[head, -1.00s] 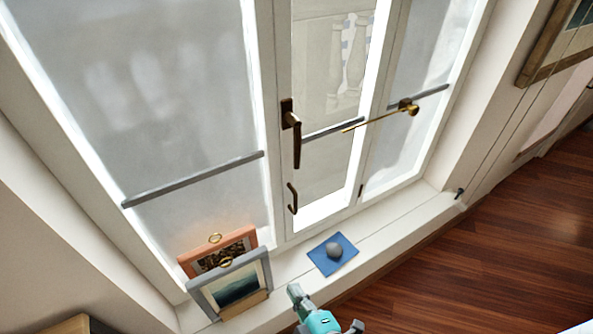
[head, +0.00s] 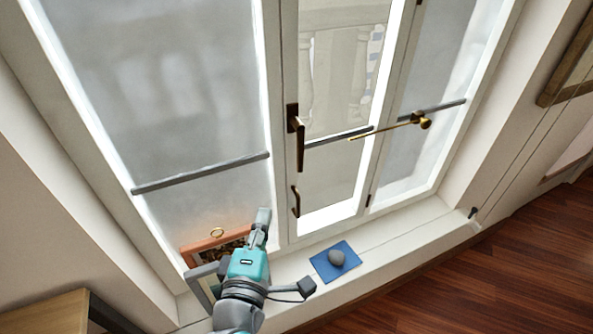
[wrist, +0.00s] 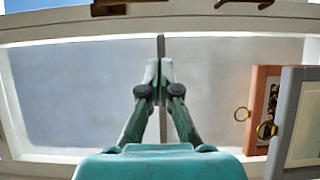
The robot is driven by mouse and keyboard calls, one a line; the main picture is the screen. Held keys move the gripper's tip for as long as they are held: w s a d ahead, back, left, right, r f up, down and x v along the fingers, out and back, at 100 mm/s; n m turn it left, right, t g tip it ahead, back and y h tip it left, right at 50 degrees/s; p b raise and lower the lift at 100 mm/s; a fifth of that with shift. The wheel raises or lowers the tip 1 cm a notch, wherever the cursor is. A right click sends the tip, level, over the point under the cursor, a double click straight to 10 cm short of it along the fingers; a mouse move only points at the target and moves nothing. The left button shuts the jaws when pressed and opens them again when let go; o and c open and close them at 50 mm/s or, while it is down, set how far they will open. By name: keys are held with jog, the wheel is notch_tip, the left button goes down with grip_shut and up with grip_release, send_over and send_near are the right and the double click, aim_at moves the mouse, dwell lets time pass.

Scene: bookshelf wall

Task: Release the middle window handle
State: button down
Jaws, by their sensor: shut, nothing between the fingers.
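The middle window handle (head: 300,143) is a dark bronze lever on a plate on the middle pane's left frame, hanging down in the head view. A smaller curved pull (head: 296,202) sits below it. My gripper (head: 263,216) is shut and empty, pointing up, to the lower left of both handles and apart from them. In the wrist view my gripper (wrist: 159,70) has its fingertips together before the pale glass. Two brown metal parts show at that view's top edge, cut off, and I cannot tell which handle each is.
Picture frames (head: 205,282) lean on the sill beside and partly behind my arm. A blue cloth (head: 324,267) with a grey stone (head: 337,257) lies right of it. Grey bars (head: 200,173) cross the windows.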

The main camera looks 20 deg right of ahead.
jog(key=shift+s+a+r+m+h, duration=0.1)
jog(key=shift+s+r+m+h, duration=0.1)
jog(key=shift+r, duration=0.25)
jog(key=shift+s+a+r+m+h, duration=0.1)
jog(key=shift+r+h, duration=0.1)
jog(key=shift+r, duration=0.25)
jog(key=shift+w+d, duration=0.15)
jog(key=s+d+x, duration=0.1)
jog(key=d+x, duration=0.1)
jog(key=x, duration=1)
jog(key=shift+d, duration=0.4)
jog(key=shift+s+f, duration=0.1)
jog(key=shift+f, duration=0.05)
jog(key=shift+d+f, duration=0.1)
jog(key=shift+d, duration=0.15)
